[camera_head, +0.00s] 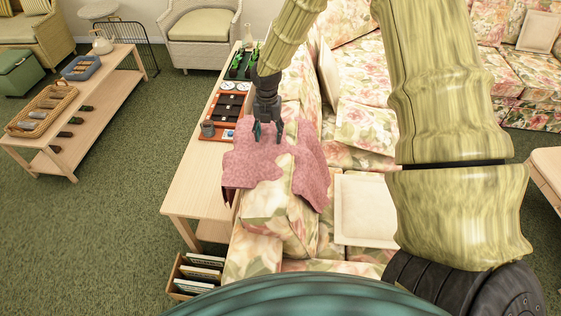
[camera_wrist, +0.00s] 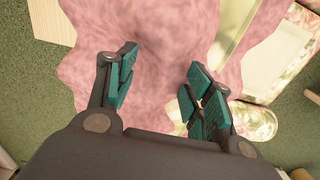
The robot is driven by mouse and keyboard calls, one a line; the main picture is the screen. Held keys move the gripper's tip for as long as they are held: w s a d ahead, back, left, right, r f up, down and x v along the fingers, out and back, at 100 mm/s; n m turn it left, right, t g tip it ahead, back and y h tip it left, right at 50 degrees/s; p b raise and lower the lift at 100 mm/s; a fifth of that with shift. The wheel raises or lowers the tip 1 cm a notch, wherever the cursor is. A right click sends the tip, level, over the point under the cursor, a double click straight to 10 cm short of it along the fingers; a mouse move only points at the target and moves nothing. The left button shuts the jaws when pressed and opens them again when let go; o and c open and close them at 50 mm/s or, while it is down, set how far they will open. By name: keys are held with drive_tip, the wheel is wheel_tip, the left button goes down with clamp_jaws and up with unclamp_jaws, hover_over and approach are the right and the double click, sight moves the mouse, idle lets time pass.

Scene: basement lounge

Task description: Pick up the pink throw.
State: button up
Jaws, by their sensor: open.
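The pink throw (camera_head: 255,160) lies draped over the arm or back of the floral sofa (camera_head: 285,215), with one part hanging down toward the seat side. My gripper (camera_head: 266,132) is over the throw's upper part, pointing down, with its fingers apart. In the wrist view, the throw (camera_wrist: 155,40) fills most of the middle beyond the fingers. My gripper (camera_wrist: 160,92) is open there, with nothing seen between its teal finger pads but the throw's surface behind them. I cannot tell whether the fingertips touch the cloth.
A crate (camera_head: 184,285) stands below. A cream cushion (camera_head: 362,210) lies right of the throw.

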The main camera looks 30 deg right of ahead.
sight(270, 139)
drive_tip(key=shift+s+d+f+p, duration=0.1)
drive_tip(key=shift+s+f+p, duration=0.15)
drive_tip(key=shift+s+p, duration=0.25)
drive_tip(key=f, duration=0.1)
drive_tip(key=w+f+p, duration=0.1)
drive_tip(key=f, duration=0.1)
drive_tip(key=shift+f, duration=0.2)
drive_tip(key=shift+s, duration=0.3)
drive_tip(key=shift+w, duration=0.15)
drive_tip(key=c, duration=0.4)
clamp_jaws()
